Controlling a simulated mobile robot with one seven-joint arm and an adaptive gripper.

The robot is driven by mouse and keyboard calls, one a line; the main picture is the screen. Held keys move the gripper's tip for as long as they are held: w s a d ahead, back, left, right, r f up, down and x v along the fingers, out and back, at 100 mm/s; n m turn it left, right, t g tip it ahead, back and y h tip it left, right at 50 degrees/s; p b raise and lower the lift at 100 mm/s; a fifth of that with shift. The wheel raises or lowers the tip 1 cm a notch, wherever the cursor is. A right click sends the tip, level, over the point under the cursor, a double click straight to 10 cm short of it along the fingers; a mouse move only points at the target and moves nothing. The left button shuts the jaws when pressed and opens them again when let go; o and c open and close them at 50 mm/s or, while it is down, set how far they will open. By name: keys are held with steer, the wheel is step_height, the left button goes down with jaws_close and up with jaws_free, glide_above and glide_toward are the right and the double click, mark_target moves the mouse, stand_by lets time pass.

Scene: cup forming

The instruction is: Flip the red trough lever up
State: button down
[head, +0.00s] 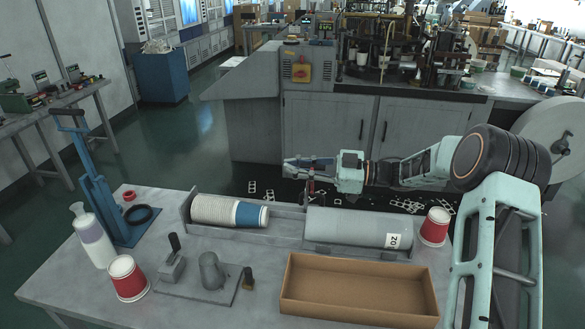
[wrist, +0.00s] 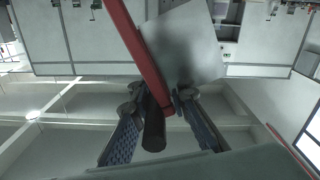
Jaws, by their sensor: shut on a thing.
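The red trough lever (wrist: 136,40) runs down from the top of the wrist view as a flat red bar ending in a dark round grip (wrist: 153,130). My gripper (wrist: 155,100) has one finger on each side of this grip and is shut on it. In the head view my gripper (head: 308,164) is just behind the trough (head: 288,219), near its middle. The lever is small there and partly hidden by the gripper. The trough holds a stack of paper cups (head: 215,210) at its left and a grey cylinder (head: 350,227) at its right.
An open cardboard box (head: 360,312) stands in front of the trough. Red cups (head: 128,280) stand at the table's left and right, with a blue press (head: 100,200) and a white bottle (head: 90,240) at left. A large machine (head: 390,60) stands behind, across a floor gap.

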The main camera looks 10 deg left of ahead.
steer(key=w+m+b, duration=0.1)
steer(key=w+m, duration=0.1)
steer(key=w, duration=0.4)
steer(key=shift+w+f+m, duration=0.15)
steer(key=shift+w+m, duration=0.05)
steer(key=shift+m, duration=0.2)
steer(key=shift+d, duration=0.15)
steer(key=c, duration=2.4)
jaws_free()
steer(key=o, duration=0.4)
steer(key=shift+w+f, duration=0.2)
steer(key=shift+w, duration=0.1)
steer(key=shift+o, duration=0.2)
steer(key=shift+s+r, duration=0.1)
